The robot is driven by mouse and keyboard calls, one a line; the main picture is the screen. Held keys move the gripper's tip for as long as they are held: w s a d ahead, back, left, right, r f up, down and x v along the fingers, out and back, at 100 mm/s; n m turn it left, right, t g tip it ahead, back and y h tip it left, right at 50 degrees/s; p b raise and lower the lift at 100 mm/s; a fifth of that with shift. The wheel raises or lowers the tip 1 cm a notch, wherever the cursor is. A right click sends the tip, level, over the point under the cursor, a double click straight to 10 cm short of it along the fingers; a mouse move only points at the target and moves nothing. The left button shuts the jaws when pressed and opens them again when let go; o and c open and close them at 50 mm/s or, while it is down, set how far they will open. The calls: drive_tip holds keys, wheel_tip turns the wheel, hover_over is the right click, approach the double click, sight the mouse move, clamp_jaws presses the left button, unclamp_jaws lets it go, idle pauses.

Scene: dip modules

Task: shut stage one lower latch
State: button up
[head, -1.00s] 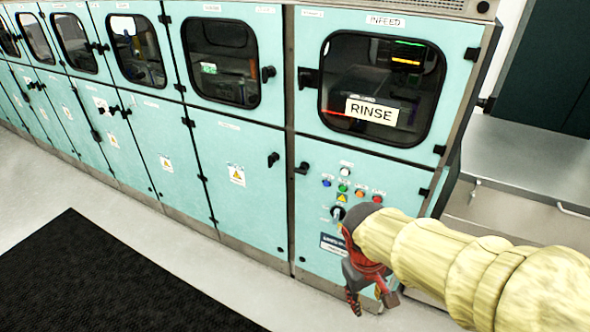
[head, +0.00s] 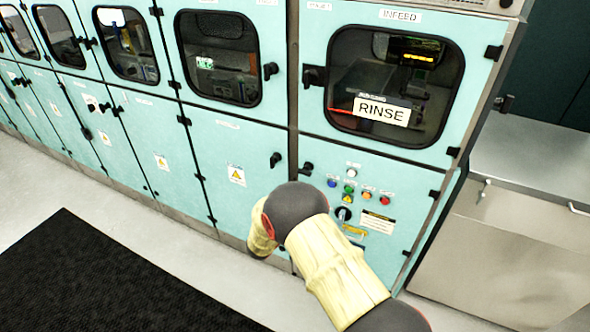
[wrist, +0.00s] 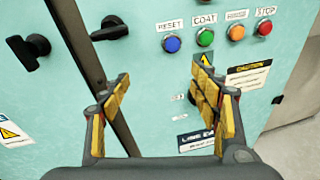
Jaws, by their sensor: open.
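The button panel's lower door (head: 385,235) is teal, under the RINSE window. A black latch (head: 306,168) sits at its upper left edge. In the wrist view this latch (wrist: 110,29) is near the top, its handle pointing left across the door seam. A second black latch (head: 275,160) is on the neighbouring lower door; it also shows at the wrist view's left (wrist: 28,50). Small stage labels are too blurred to read surely. My gripper (wrist: 163,82) is open and empty, its yellow-padded fingers below the button-panel latch in the picture. My arm hides it in the head view.
Coloured push buttons (wrist: 204,37) and a caution label (wrist: 249,75) are right of the latch. A grey metal cabinet (head: 520,230) stands at the right. A black mat (head: 90,275) lies on the pale floor, with open floor around it.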

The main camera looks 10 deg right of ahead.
sight(304, 171)
drive_tip(key=w+a+r+n+t, duration=0.3)
drive_tip(key=w+a+r, duration=0.1)
drive_tip(key=w+r, duration=0.1)
drive_tip(key=shift+y, duration=0.3)
drive_tip(key=shift+s+d+b+x, duration=0.15)
drive_tip(key=shift+b+x, duration=0.3)
drive_tip(key=shift+x, duration=1.45)
drive_tip(key=shift+s+d+b+x, duration=0.15)
drive_tip(key=shift+b+x, duration=0.25)
drive_tip(key=shift+x, duration=1.5)
drive_tip(key=shift+w+r, duration=0.1)
drive_tip(key=shift+r, duration=0.1)
drive_tip(key=c, duration=0.3)
drive_tip(key=c, duration=0.8)
drive_tip(key=shift+c, duration=0.3)
